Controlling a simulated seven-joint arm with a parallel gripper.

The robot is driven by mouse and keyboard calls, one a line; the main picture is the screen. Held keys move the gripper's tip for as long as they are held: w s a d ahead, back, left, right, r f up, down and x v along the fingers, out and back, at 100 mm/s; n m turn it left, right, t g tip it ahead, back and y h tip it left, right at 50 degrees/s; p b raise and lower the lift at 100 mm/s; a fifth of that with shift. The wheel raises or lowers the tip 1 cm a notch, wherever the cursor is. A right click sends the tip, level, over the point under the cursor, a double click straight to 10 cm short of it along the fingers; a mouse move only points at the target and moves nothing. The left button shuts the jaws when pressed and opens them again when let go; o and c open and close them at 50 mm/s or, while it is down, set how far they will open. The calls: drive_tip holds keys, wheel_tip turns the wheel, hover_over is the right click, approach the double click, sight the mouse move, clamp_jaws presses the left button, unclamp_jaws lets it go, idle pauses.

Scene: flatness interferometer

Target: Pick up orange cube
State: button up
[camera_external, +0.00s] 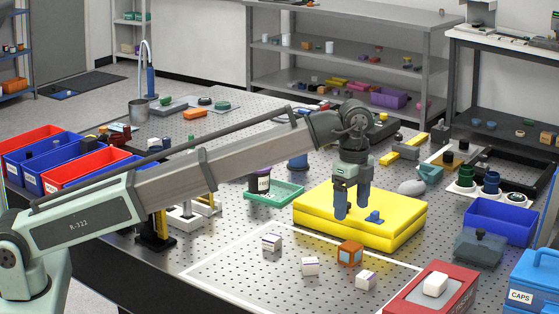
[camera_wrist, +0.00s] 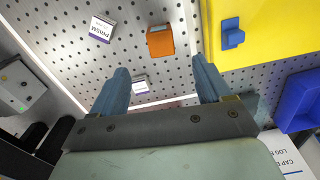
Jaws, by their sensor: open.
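The orange cube (camera_external: 350,252) sits on the perforated table, in front of the yellow slab. In the wrist view the orange cube (camera_wrist: 160,41) is at upper middle, ahead of the space between my fingers. My gripper (camera_external: 352,205) points down and, in the external view, overlaps the yellow slab above and behind the cube. Its blue fingers, also in the wrist view (camera_wrist: 160,65), are spread apart with nothing between them, clear of the cube.
White labelled blocks (camera_external: 310,266) stand near the cube; one (camera_wrist: 140,85) shows between my fingers in the wrist view. The yellow slab (camera_external: 395,232) carries a small blue part (camera_external: 375,217). A red box (camera_external: 455,290) and a dark blue bin (camera_external: 505,220) are to the right.

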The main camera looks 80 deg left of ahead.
sight(351, 245)
wheel_tip(351, 245, down, 7)
drive_tip(key=shift+r, duration=0.2)
drive_tip(key=shift+w+d+f, duration=0.1)
drive_tip(key=shift+f, duration=1.35)
drive_tip(key=shift+w+d+f, duration=0.1)
drive_tip(key=shift+f, duration=1.35)
drive_tip(key=shift+c, duration=0.3)
drive_tip(key=c, duration=1.1)
